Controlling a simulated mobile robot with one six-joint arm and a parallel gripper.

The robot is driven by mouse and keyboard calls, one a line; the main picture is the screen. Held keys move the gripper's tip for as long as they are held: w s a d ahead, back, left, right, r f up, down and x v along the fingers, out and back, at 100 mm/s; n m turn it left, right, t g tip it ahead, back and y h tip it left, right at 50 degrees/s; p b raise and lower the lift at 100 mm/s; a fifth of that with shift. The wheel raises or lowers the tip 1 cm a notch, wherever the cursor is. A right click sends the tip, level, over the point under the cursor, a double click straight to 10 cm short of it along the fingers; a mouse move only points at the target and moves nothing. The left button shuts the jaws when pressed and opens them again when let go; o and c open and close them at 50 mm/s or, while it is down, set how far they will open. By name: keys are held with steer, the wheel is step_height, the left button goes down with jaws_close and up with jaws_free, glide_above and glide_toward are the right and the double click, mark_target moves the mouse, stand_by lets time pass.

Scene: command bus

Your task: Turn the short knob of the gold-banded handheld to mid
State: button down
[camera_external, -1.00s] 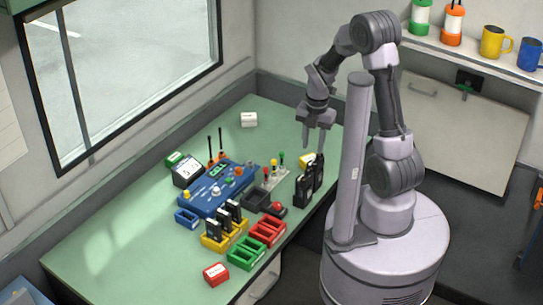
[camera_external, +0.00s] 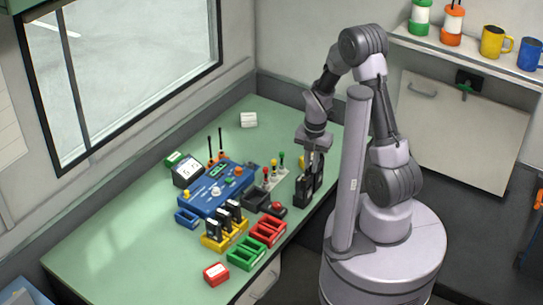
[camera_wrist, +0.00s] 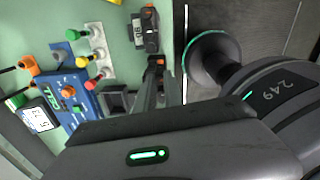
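Two black handhelds stand side by side at the table's right edge, the nearer one (camera_external: 302,191) and the farther one (camera_external: 318,172). The wrist view shows a black handheld (camera_wrist: 150,32) with a small display and orange on its top. A dark piece with an orange mark (camera_wrist: 157,62) lies by my fingertips. I cannot make out a gold band or which knob is short. My gripper (camera_external: 314,158) points down just above the handhelds. In the wrist view its fingers (camera_wrist: 160,82) look a little apart, with nothing clearly held. Contact with a knob cannot be told.
A blue console (camera_external: 215,190) stands left of the handhelds. Indicator posts on a pale base (camera_external: 276,178) stand close by. Yellow (camera_external: 216,243), green (camera_external: 246,254) and red (camera_external: 268,233) holders stand nearer the front. The table's left part is clear.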

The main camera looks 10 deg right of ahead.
steer(key=shift+m, duration=1.6)
steer(key=c, duration=1.4)
jaws_free()
steer(key=shift+c, duration=0.2)
steer(key=shift+r, duration=0.1)
step_height(320, 180, up, 17)
steer(key=p, duration=0.6)
steer(key=shift+s+d, duration=0.2)
steer(key=shift+s, duration=0.05)
